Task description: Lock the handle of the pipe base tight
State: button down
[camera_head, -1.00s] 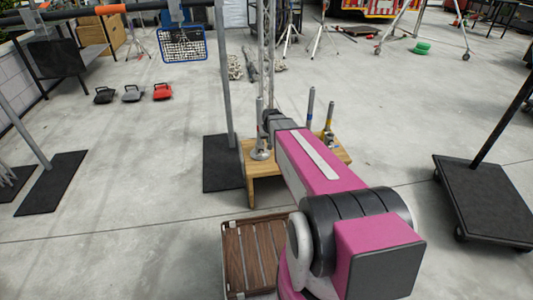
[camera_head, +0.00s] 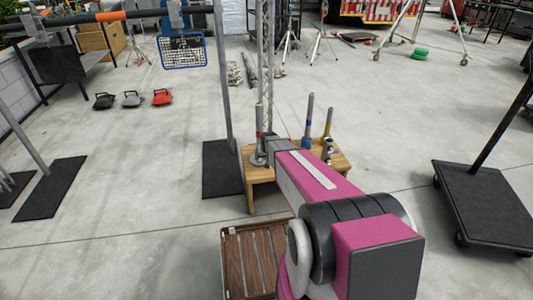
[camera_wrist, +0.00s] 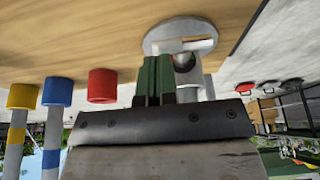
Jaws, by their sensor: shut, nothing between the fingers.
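In the wrist view, which looks upside down, a pale round pipe base (camera_wrist: 160,38) rests on a wooden table (camera_wrist: 60,35). A light handle-like bar (camera_wrist: 197,45) and a rounded metal knob (camera_wrist: 184,62) show on it. My gripper (camera_wrist: 153,62) has its green fingers together with nothing between them, and they overlap the near part of the base. Contact with the handle cannot be told. In the head view the pipe base (camera_head: 258,159) stands at the table's left end with an upright pipe, beside my pink arm, which hides part of the table.
Pipes with a blue band (camera_head: 307,140) and a yellow band (camera_head: 328,128) stand farther right on the table. Red (camera_wrist: 102,86), blue (camera_wrist: 57,91) and yellow (camera_wrist: 22,96) collars show in the wrist view. A slatted crate (camera_head: 232,265) lies in front; a metal post stands close left.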

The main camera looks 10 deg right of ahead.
jog(key=shift+w+f, duration=0.1)
jog(key=shift+f, duration=0.4)
